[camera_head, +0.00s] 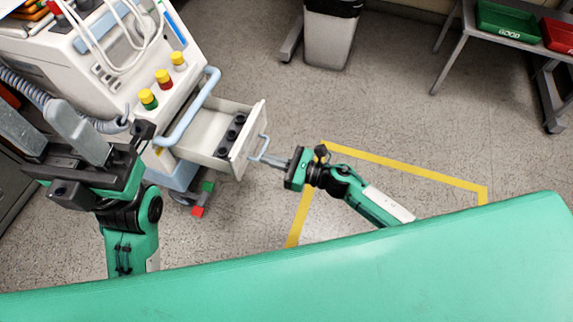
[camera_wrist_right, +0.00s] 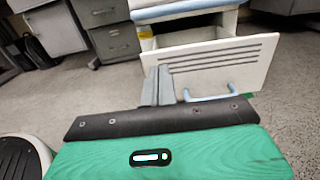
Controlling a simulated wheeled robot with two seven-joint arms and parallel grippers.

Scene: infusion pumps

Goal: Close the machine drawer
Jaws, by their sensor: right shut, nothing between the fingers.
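The white machine (camera_head: 130,75) stands at the upper left in the head view. Its drawer (camera_head: 215,140) is pulled out, with dark items inside along the front. The drawer front (camera_wrist_right: 225,65) fills the upper middle of the right wrist view, with a light-blue handle (camera_wrist_right: 208,95) low on it. My right gripper (camera_head: 266,159) is shut and empty, its fingers (camera_wrist_right: 158,86) pointing at the drawer front beside the handle. I cannot tell whether they touch it. My left gripper (camera_head: 50,130) is open and empty in front of the machine's left side.
A light-blue rail (camera_head: 190,112) runs along the machine above the drawer. A grey bin (camera_head: 328,35) stands at the back. A table with a green bin (camera_head: 512,20) and a red bin (camera_head: 558,35) is at the upper right. Yellow tape (camera_head: 405,170) marks open floor.

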